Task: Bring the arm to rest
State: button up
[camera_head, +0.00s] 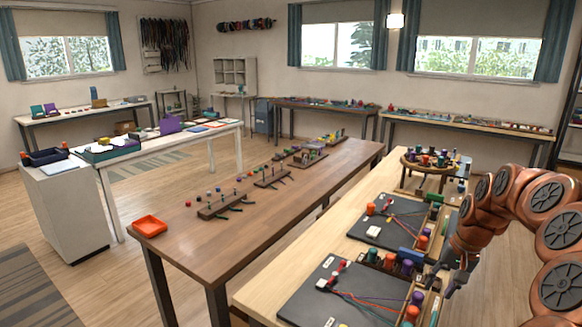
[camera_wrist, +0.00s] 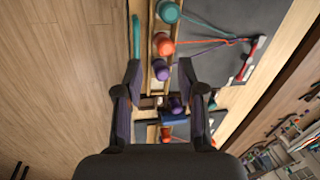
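My gripper (camera_head: 456,277) hangs from my orange-brown arm at the right of the head view, over the right edge of the light wood bench (camera_head: 262,290). In the wrist view my gripper (camera_wrist: 160,72) shows two dark fingers spread apart with nothing held between them. A purple spool (camera_wrist: 161,74) shows in the gap, apparently below the fingers. An orange spool (camera_wrist: 162,45) and a teal spool (camera_wrist: 168,12) lie further along the same wooden rack. A dark braiding board (camera_wrist: 222,45) with coloured cords is beside them.
In the head view, two dark boards, the near one (camera_head: 318,292) and the far one (camera_head: 384,218), lie on the bench with spools along their right sides. A round stand (camera_head: 409,164) of spools is behind. A brown table (camera_head: 255,228) with an orange tray (camera_head: 150,226) stands left. Floor is open left.

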jog(key=s+a+r+n+g, duration=0.1)
jog(key=s+a+r+n, duration=0.15)
jog(key=s+a, duration=0.5)
jog(key=s+a+r+n, duration=0.25)
jog(key=s+a, duration=0.35)
jog(key=a, duration=0.3)
jog(key=s+a+f+g+h, duration=0.1)
jog(key=s+a+f, duration=0.1)
jog(key=s, duration=0.8)
jog(key=s+a+f+g+h, duration=0.1)
jog(key=s+a, duration=0.1)
jog(key=s, duration=0.9)
jog(key=shift+s+f+n, duration=0.15)
jog(key=shift+f+n, duration=0.2)
jog(key=shift+n, duration=0.05)
